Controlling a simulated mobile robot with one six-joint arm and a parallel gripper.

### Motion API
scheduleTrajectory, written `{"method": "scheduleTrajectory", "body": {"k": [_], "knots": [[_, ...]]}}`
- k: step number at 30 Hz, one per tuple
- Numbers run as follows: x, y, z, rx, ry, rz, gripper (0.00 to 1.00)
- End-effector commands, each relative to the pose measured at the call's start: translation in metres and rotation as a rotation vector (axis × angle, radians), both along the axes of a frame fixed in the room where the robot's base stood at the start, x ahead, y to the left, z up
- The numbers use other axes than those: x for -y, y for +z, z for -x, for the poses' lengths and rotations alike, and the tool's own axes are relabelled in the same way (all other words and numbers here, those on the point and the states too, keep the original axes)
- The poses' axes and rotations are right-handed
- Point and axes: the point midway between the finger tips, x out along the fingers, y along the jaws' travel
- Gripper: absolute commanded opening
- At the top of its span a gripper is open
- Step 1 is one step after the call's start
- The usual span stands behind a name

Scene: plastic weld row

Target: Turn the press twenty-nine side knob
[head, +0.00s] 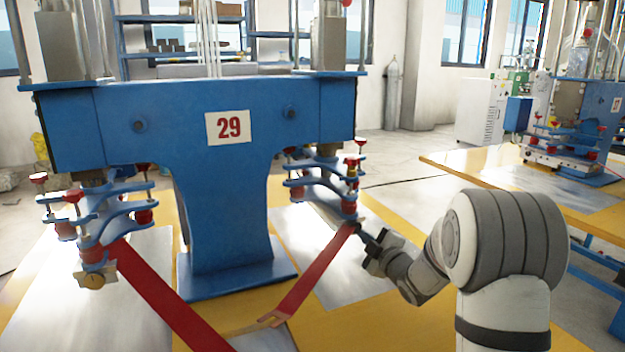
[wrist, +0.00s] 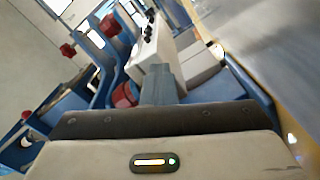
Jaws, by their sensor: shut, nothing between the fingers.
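A small tan piece (head: 361,221), perhaps the side knob, shows at the lower end of that stack, partly hidden. My gripper (head: 359,229) is shut and empty, its tip close beside that lower end; I cannot tell whether it touches. In the wrist view my shut fingers (wrist: 160,84) point at a white block, with a red knob (wrist: 125,95) just left of them.
Red strips (head: 305,275) slope down from both stacks over the yellow and metal table (head: 400,325). Another blue press (head: 580,105) stands on a table at the right.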

Motion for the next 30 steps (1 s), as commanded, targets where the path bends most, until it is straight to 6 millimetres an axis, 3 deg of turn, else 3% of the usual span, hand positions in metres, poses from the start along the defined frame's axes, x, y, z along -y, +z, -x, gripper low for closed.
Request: {"method": "scheduleTrajectory", "body": {"k": [30], "knots": [[0.0045, 0.0082, -0.0022, 0.007, 0.002, 0.0, 0.0]]}}
